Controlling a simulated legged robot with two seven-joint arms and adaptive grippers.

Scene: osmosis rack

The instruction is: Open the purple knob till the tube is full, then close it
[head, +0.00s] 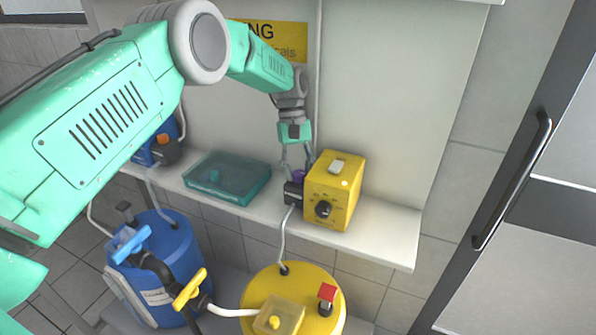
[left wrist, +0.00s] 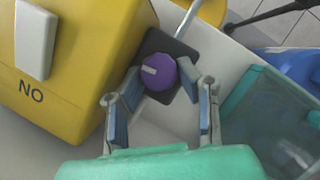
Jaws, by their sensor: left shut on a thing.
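The purple knob (left wrist: 158,71) with a pale pointer mark sits on a small black block (left wrist: 170,45) beside the yellow box. It also shows in the head view (head: 298,175), mostly covered by my fingers. My left gripper (left wrist: 163,84) is shut on the knob, one finger on each side of it. In the head view the left gripper (head: 297,168) comes down from above onto the block. A pale tube (head: 284,235) runs from the black block down to the yellow barrel. I cannot tell how full it is. My right gripper is not in view.
The yellow box (head: 336,185) with a black dial stands right of the knob on the white shelf (head: 390,235). A teal translucent tray (head: 228,192) lies to the left. Below are a blue barrel (head: 185,240) and a yellow barrel (head: 320,280) with valves. A door handle is far right.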

